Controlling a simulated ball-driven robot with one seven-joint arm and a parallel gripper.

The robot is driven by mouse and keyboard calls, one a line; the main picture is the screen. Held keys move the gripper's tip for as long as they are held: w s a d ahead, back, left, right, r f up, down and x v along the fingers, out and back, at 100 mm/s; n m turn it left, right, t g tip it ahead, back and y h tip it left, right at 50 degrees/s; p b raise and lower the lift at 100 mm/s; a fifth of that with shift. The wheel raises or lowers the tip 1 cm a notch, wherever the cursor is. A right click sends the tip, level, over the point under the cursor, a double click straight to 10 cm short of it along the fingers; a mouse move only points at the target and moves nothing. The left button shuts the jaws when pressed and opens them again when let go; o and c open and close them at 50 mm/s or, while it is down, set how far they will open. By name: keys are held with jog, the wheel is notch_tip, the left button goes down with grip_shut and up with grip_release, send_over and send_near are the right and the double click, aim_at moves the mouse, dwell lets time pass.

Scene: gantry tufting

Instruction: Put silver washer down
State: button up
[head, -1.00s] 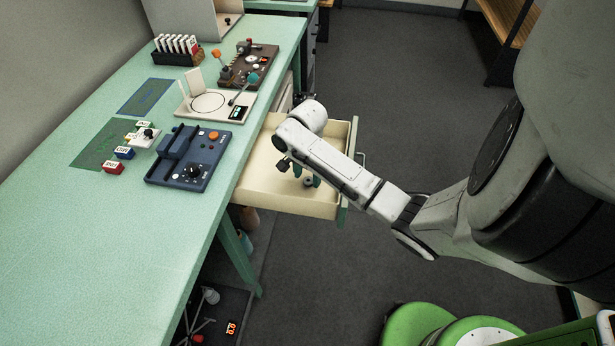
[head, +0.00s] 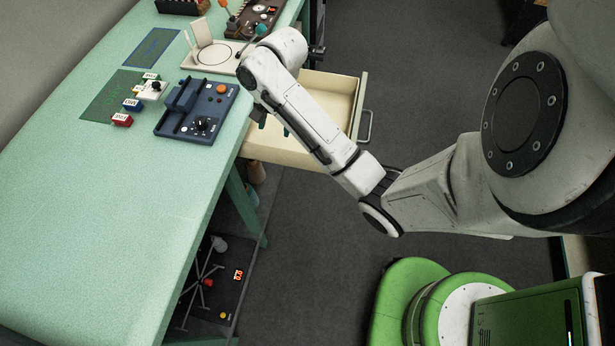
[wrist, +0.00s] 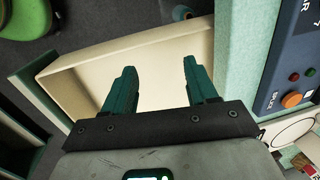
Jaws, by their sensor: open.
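No silver washer can be made out in either current view. The open cream drawer (head: 335,97) sticks out from under the green workbench; the arm hides part of its inside. My gripper (wrist: 160,66) is open, with its two teal fingers spread and nothing seen between them. In the wrist view it is over the drawer (wrist: 92,68), whose visible floor looks bare. In the head view the fingers show only partly below the wrist, near the bench edge.
The green workbench (head: 110,220) has a wide clear front area. A blue device (head: 197,108) with an orange button stands near its edge, beside a cream plate device (head: 215,55). Small labelled blocks (head: 132,104) lie left of it. A dark panel (head: 215,285) sits low beneath.

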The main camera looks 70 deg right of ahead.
jog(key=a+f+n+y, duration=0.1)
jog(key=a+f+n, duration=0.2)
jog(key=a+n, duration=0.95)
jog(key=s+a+f+n+h, duration=0.1)
jog(key=s+a+n, duration=0.1)
jog(key=s, duration=0.5)
jog(key=s+a+f+n, duration=0.2)
jog(key=s+a, duration=0.2)
jog(key=s, duration=0.3)
jog(key=shift+a+g+h, duration=0.3)
jog(key=shift+g+h, duration=0.1)
